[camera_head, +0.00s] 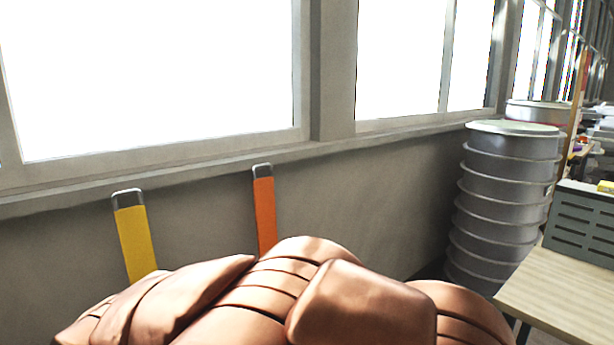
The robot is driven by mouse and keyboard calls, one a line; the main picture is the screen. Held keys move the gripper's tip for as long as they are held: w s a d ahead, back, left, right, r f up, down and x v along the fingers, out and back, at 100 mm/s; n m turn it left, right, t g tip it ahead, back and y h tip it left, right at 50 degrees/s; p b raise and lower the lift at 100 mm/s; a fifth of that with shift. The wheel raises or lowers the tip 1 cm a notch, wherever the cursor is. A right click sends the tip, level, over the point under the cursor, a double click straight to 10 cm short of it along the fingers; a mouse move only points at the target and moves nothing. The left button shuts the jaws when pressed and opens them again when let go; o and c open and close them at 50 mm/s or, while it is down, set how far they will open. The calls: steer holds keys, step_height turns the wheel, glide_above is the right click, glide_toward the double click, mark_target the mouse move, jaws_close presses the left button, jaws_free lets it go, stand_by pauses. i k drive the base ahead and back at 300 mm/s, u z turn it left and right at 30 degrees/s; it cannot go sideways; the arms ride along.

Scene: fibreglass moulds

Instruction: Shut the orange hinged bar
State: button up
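The orange bar (264,211) stands nearly upright in front of the grey wall, left of the picture's middle. It is a flat strip with a dark grey cap at its upper end. Its lower end is hidden behind a brown padded object, so its hinge does not show. I cannot tell from this view how far open it stands. My gripper is not in view.
A similar yellow bar (135,240), slightly tilted, stands left of the orange one. The brown padded object (365,305) fills the bottom foreground. Stacked grey drums (503,200) and a wooden table (560,300) stand at right. Windows line the wall.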

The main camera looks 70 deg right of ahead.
mark_target(263, 188)
steer(key=z, duration=3.15)
steer(key=i, duration=0.4)
steer(key=u, duration=2.35)
